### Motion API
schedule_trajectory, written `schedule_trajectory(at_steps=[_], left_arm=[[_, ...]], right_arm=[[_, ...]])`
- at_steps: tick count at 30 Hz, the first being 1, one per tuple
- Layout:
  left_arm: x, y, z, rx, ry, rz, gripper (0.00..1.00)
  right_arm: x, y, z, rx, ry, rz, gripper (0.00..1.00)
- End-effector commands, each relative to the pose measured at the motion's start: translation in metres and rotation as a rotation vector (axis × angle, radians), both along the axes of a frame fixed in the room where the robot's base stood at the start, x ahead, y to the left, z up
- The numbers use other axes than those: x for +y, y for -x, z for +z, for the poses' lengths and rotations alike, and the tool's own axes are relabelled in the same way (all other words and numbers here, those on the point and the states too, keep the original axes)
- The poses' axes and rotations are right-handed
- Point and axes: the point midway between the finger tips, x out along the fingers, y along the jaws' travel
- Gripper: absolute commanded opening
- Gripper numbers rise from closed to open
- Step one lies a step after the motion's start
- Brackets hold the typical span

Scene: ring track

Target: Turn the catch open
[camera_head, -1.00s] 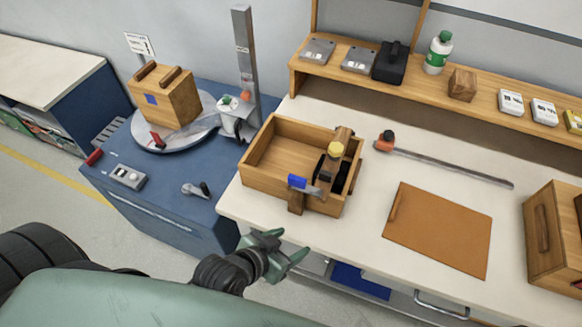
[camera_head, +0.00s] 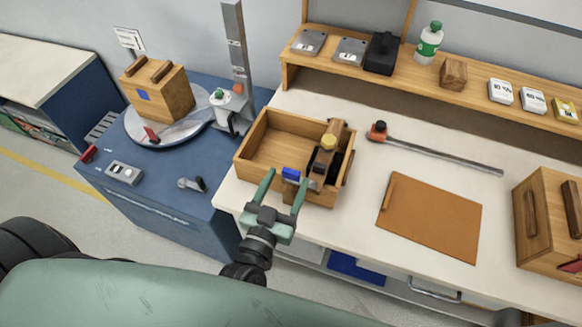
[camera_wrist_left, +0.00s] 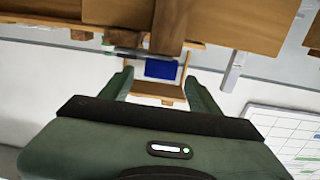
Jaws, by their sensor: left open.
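A blue block (camera_head: 291,174), which looks like the grip of the catch, sits at the front of an open wooden tray (camera_head: 244,167) on the bench. A thin metal piece shows beside it in the earlier head view. My left gripper (camera_head: 286,179) is open, its two green fingers reaching forward on either side of the blue block in the picture. In the left wrist view the blue block (camera_wrist_left: 162,69) shows between the fingertips (camera_wrist_left: 158,80). I see no finger closed on it, and I cannot tell whether either touches it. My right gripper is not in view.
A clamp bar (camera_head: 440,150) and a brown board (camera_head: 430,216) lie to the right. A blue cabinet with a turntable (camera_head: 160,136) and wooden box (camera_head: 158,90) stands left. A shelf (camera_head: 480,100) runs behind.

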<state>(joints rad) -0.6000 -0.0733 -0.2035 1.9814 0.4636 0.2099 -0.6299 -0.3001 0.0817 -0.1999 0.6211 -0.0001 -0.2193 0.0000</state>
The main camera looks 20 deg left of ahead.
Motion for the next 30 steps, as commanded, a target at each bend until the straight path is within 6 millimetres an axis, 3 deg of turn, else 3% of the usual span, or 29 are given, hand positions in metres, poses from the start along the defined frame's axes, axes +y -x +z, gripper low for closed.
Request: schedule_trajectory(at_steps=[6, 17, 24, 30], left_arm=[[-0.001, -0.029, 0.001, 0.000, 0.000, 0.000, 0.62], [-0.001, -0.035, 0.000, 0.001, 0.000, -0.001, 0.62], [-0.001, -0.035, 0.000, 0.001, 0.000, -0.001, 0.00], [-0.001, -0.035, 0.000, 0.000, -0.002, -0.013, 0.00]], right_arm=[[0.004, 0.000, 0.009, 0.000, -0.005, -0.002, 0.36], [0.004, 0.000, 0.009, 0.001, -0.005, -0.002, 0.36], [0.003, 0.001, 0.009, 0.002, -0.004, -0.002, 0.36], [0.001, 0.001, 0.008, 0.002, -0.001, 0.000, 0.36]])
